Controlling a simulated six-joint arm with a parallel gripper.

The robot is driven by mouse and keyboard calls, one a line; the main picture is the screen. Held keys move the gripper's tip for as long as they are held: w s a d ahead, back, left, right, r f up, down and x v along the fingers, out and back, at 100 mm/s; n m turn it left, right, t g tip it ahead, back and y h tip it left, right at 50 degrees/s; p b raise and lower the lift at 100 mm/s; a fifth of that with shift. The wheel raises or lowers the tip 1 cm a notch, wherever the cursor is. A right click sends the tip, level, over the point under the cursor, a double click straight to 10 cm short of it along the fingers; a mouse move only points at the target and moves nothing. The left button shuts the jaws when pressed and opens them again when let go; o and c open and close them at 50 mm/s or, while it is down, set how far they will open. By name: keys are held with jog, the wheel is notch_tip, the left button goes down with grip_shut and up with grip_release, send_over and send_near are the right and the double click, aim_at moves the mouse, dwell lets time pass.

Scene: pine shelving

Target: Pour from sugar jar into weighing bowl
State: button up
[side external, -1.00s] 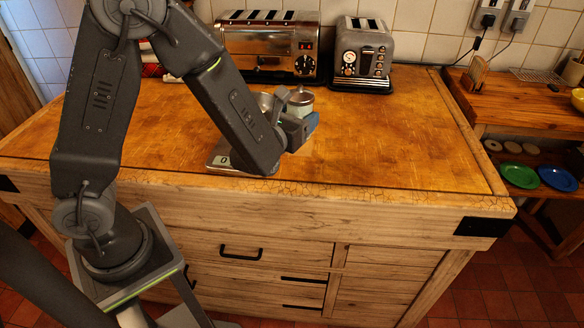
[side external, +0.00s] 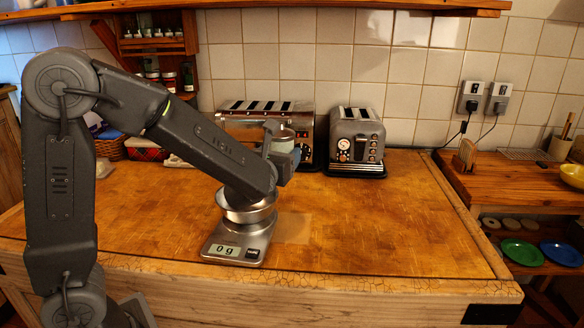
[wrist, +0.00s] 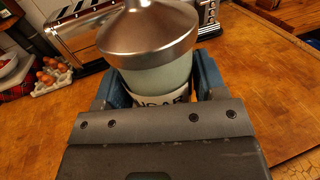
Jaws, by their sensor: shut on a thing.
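The sugar jar (wrist: 155,75) has a pale body, a metal conical top and a partly hidden dark-lettered label. My gripper (wrist: 158,92) is shut on it, with a blue finger on each side. In the side external view the jar (side external: 284,141) is held upright, up in the air above and slightly right of the weighing bowl. The metal weighing bowl (side external: 246,213) sits on a scale (side external: 238,243) that reads 0 g. My forearm covers part of the bowl, so its inside is hidden. My gripper (side external: 285,160) is partly hidden behind my wrist.
A wide toaster (side external: 240,125) and a smaller grey toaster (side external: 356,140) stand behind, near the tiled wall. A carton of eggs (wrist: 52,78) is at the left in the wrist view. The worktop (side external: 400,220) right of the scale is clear.

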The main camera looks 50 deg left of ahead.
jog(key=a+n+g+y, duration=0.3)
jog(key=a+y, duration=0.1)
jog(key=a, duration=0.6)
jog(key=w+f+n+y, duration=0.5)
jog(key=w+n+y, duration=0.1)
jog(key=n, duration=0.6)
jog(key=shift+n+g+y, duration=0.3)
jog(key=shift+y, duration=0.4)
jog(key=shift+w+d+r+n+g+y, duration=0.1)
jog(key=shift+w+r+n+g+y, duration=0.15)
jog(key=shift+n+g+y, duration=0.55)
jog(key=shift+w+d+r+n+g+y, duration=0.1)
jog(key=shift+r+n+g+y, duration=0.2)
jog(key=shift+n, duration=1)
jog(key=shift+w+r+n+g+y, duration=0.1)
jog(key=shift+r+n+g+y, duration=0.2)
jog(key=shift+n+g, duration=0.45)
jog(key=shift+w+r+n+g+y, duration=0.1)
jog(key=shift+r+n+g+y, duration=0.3)
jog(key=shift+n, duration=0.5)
jog(key=shift+w+r+n+g+y, duration=0.1)
jog(key=shift+r+n+g+y, duration=0.1)
jog(key=shift+n+g, duration=0.55)
dwell(0.6)
